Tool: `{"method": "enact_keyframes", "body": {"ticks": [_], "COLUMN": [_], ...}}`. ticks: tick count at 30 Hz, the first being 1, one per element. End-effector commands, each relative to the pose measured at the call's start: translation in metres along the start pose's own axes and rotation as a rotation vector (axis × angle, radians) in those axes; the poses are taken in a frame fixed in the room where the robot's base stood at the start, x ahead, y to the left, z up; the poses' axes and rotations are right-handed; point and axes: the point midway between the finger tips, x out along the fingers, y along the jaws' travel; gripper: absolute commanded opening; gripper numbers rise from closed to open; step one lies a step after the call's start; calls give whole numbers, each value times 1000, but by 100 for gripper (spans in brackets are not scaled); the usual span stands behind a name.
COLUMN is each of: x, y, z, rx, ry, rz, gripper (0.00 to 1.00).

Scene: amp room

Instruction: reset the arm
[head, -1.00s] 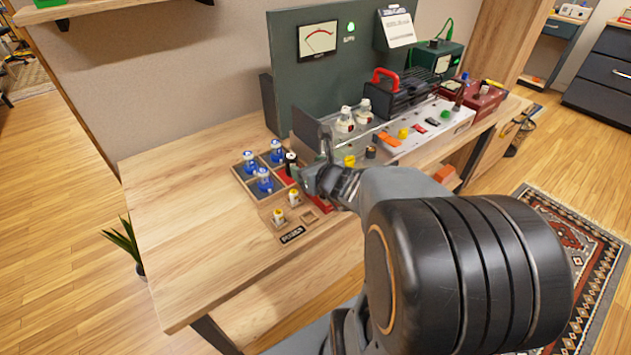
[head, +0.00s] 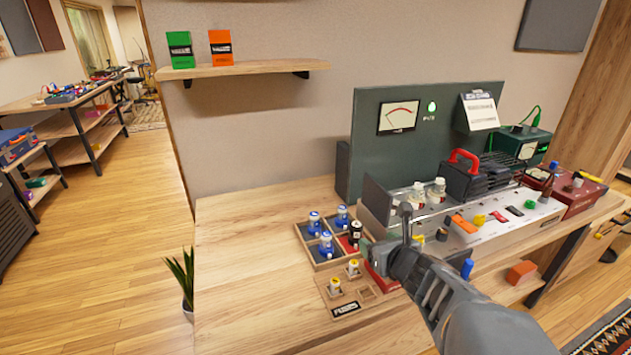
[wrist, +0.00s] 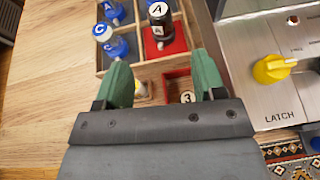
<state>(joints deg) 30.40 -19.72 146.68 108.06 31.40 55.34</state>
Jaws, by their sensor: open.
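My gripper (head: 405,228) is over the right side of the workbench (head: 240,225), beside the small wooden trays. In the wrist view my gripper (wrist: 164,82) shows two green fingers spread apart with nothing held between them. Below and beyond the fingers is the divided wooden tray (wrist: 140,69), with blue pieces (wrist: 117,47) marked C and a black piece (wrist: 159,28) marked A in a red-lined compartment. A pale piece behind the left finger is mostly hidden.
The white control panel (head: 490,226) with knobs and a yellow latch knob (wrist: 273,68) stands close on the right. The bench's left part is clear.

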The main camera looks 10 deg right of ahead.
Motion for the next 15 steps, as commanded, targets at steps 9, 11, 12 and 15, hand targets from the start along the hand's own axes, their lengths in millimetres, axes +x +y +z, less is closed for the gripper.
{"method": "enact_keyframes", "body": {"ticks": [9, 11, 12, 15], "x": [-24, -37, -46, -72], "y": [65, 88, 101, 126], "z": [44, 53, 58, 65], "rx": [-580, -824, -994, -1412], "ry": [42, 49, 50, 44], "rz": [261, 370, 445, 631], "gripper": [63, 63, 63, 63]}}
